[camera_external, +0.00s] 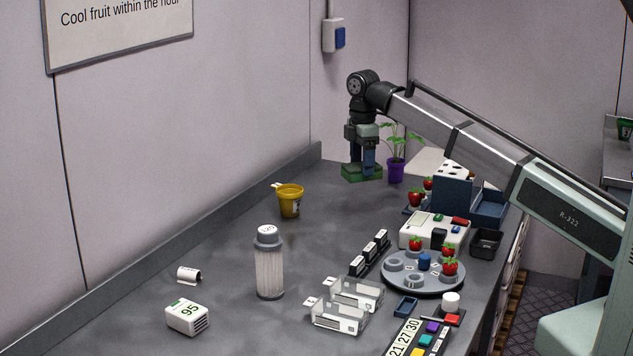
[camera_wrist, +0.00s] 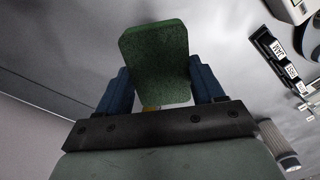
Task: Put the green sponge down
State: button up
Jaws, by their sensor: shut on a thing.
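The green sponge (camera_external: 361,173) is at the far back of the grey bench, below my gripper (camera_external: 362,164). In the wrist view the green sponge (camera_wrist: 155,62) is a thick green slab with rounded corners. It sits between the two blue fingers of my gripper (camera_wrist: 158,80), which is shut on it. In the external view the sponge is at or just above the bench top; I cannot tell whether it touches.
A purple pot with a plant (camera_external: 396,170) stands close to the right of the sponge. A yellow cup (camera_external: 290,202) stands nearer and to the left. A blue rack (camera_external: 452,195), a white device (camera_external: 433,230) and a round grey tray (camera_external: 423,288) stand further right.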

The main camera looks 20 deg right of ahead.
jog(key=shift+w+d+r, duration=0.1)
jog(key=shift+w+d, duration=0.3)
jog(key=shift+w, duration=0.2)
jog(key=shift+w+d, duration=0.4)
jog(key=shift+w, duration=0.2)
jog(key=shift+w+a, duration=0.2)
jog(key=shift+f, duration=4.95)
jog(key=shift+f, duration=0.1)
jog(key=o, duration=1)
notch_tip(320, 180, up, 12)
jog(key=shift+r, duration=0.1)
